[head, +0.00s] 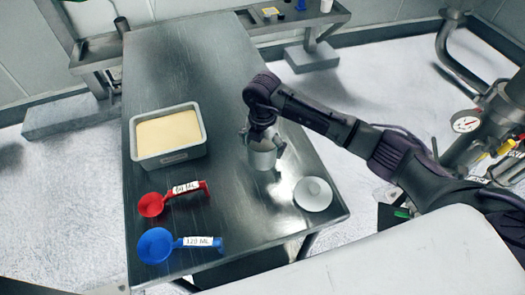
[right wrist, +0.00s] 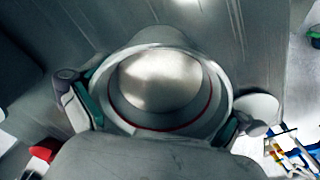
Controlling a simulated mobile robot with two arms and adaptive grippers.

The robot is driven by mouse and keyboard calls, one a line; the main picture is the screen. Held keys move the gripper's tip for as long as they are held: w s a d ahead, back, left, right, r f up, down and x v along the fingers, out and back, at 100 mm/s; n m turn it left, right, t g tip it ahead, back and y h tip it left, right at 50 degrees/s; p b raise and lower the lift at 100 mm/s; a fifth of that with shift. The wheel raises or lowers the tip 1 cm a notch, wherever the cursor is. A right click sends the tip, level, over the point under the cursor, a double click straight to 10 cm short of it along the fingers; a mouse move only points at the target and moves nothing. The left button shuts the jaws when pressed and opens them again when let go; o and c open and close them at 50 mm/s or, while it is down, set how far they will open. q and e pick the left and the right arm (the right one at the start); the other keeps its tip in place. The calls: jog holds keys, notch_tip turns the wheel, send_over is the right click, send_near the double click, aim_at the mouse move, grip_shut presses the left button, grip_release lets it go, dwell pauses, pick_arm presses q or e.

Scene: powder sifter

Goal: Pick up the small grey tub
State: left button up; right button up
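The small grey tub (head: 264,158) stands upright on the metal table, right of its middle. My right gripper (head: 263,141) is over it, with one finger on each side of the tub. In the right wrist view the tub (right wrist: 158,85) shows from above with its round mouth open, and its inside looks empty. The teal pads of the right gripper (right wrist: 160,115) lie close against the tub's outer wall on the left and right. Whether they press on it cannot be told. My left gripper is not in view.
A grey bin of pale powder (head: 168,133) stands on the left. A red scoop (head: 172,198) and a blue scoop (head: 178,243) lie in front of it. A round pale lid (head: 313,194) lies close to the tub, near the table's right edge. The far table (head: 190,50) is clear.

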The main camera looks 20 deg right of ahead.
jog(key=c, duration=0.9)
jog(key=shift+r, duration=0.1)
jog(key=shift+c, duration=0.2)
jog(key=shift+r+b, duration=0.4)
jog(key=shift+r, duration=0.15)
notch_tip(320, 180, up, 3)
jog(key=shift+w+f+b, duration=0.1)
jog(key=shift+f+b, duration=0.05)
jog(key=shift+b, duration=0.5)
jog(key=s+d+r+b, duration=0.1)
jog(key=d+r, duration=0.1)
jog(key=d, duration=0.1)
jog(key=s+d+r+b, duration=0.1)
jog(key=s+d+r, duration=0.1)
jog(key=d, duration=0.2)
jog(key=s+d+r+b, duration=0.1)
jog(key=d+r, duration=0.2)
jog(key=shift+s+d+r, duration=0.1)
jog(key=shift+s+d, duration=0.25)
jog(key=shift+d, duration=0.05)
jog(key=shift+r+p, duration=1.55)
jog(key=shift+r, duration=0.9)
